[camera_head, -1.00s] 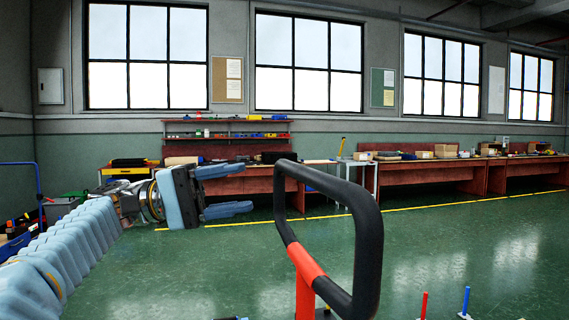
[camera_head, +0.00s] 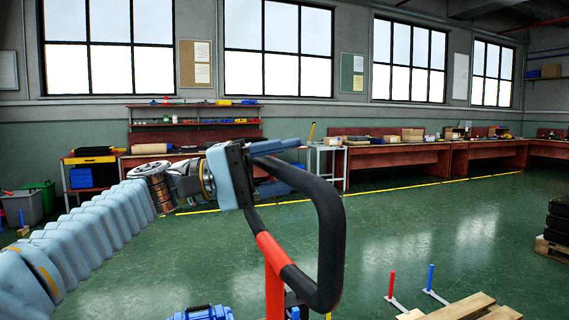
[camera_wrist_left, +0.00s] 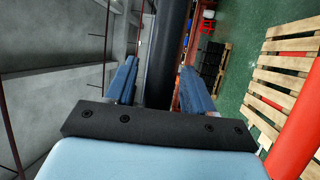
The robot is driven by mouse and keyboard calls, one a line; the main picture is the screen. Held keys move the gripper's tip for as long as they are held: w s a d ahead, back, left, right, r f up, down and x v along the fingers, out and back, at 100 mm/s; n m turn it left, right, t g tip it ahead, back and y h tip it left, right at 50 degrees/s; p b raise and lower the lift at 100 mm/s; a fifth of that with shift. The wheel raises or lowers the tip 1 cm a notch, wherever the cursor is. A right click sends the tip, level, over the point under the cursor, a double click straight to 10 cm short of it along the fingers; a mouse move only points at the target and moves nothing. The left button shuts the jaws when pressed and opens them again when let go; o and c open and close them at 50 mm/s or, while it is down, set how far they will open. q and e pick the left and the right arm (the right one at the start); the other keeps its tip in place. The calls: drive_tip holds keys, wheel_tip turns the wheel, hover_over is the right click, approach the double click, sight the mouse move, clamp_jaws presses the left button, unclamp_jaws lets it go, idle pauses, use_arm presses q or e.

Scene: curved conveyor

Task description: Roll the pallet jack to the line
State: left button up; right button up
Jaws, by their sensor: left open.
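The pallet jack's handle is a black loop (camera_head: 331,225) on a red shaft (camera_head: 273,280), upright in the middle of the head view. My left gripper (camera_head: 285,165) is at the loop's upper left part, its fingers open. In the left wrist view a black bar (camera_wrist_left: 166,50) of the handle runs between the two blue fingers (camera_wrist_left: 157,88), which stand apart from it. The jack's red shaft also shows at the right of the wrist view (camera_wrist_left: 298,135). The jack's forks are not clearly seen. My right gripper is not in view.
A wooden pallet (camera_head: 470,308) lies at the bottom right, with red (camera_head: 391,285) and blue (camera_head: 430,277) floor posts near it. Stacked black goods (camera_head: 558,220) stand on a pallet at the right edge. Workbenches (camera_head: 400,156) line the back wall. The green floor between is open.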

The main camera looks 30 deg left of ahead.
use_arm(q)
clamp_jaws()
idle(0.3)
